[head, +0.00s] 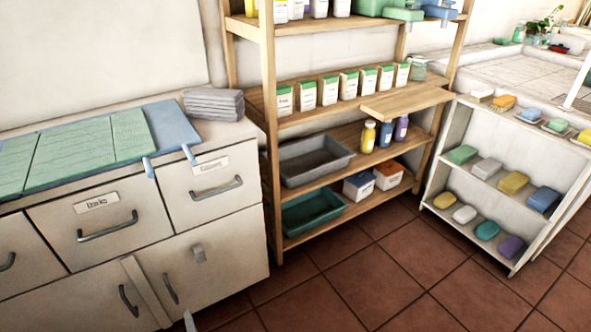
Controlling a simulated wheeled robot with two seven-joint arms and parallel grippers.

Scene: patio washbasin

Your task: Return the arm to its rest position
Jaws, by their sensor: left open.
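Only a small pale tip of what appears to be my left gripper (190,321) shows, at the bottom edge of the head view. It is low in front of the cabinet (222,235) doors and apart from the objects on the counter and shelves. I see nothing held at this tip. The rest of the left gripper and its arm are out of the frame. My right gripper is not in view.
Green mats (70,150) and a blue cloth (172,125) lie on the counter beside folded grey cloths (213,103). A wooden rack (268,125) holds boxes, bottles and trays. A white shelf (436,165) at right holds soaps and sponges. The tiled floor (375,265) is clear.

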